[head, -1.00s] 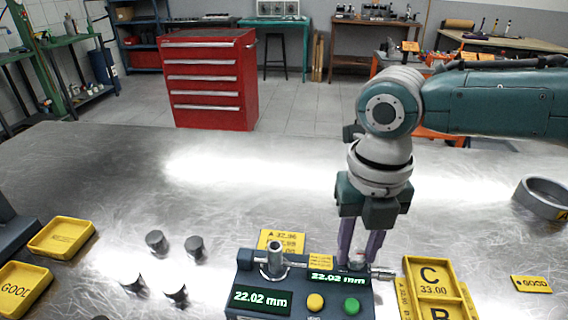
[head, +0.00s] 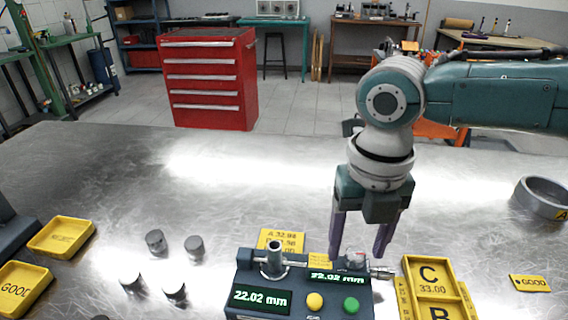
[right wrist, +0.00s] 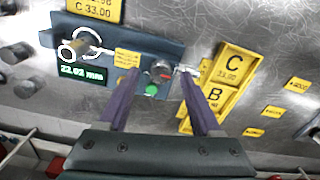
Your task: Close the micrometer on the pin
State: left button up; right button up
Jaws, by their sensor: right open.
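The micrometer station (head: 300,290) is a dark blue box at the front of the metal table, with displays reading 22.02 mm, a yellow button (head: 314,302) and a green button (head: 351,305). A metal pin (head: 275,258) stands upright at its left part. A thimble and spindle (head: 380,272) stick out at its right end. My right gripper (head: 360,255) is open, its purple fingers pointing down over the station's right end. In the right wrist view its fingers (right wrist: 158,100) lie on either side of the green button and a round knob (right wrist: 160,70). My left gripper is not in view.
Yellow trays marked C and B (head: 432,285) stand just right of the station. Several dark cylinders (head: 194,246) stand to its left, near yellow trays (head: 62,237). A metal ring (head: 541,198) lies at the far right.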

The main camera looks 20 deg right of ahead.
aim_at(355, 253)
notch_tip(355, 253, up, 9)
dwell(0.3)
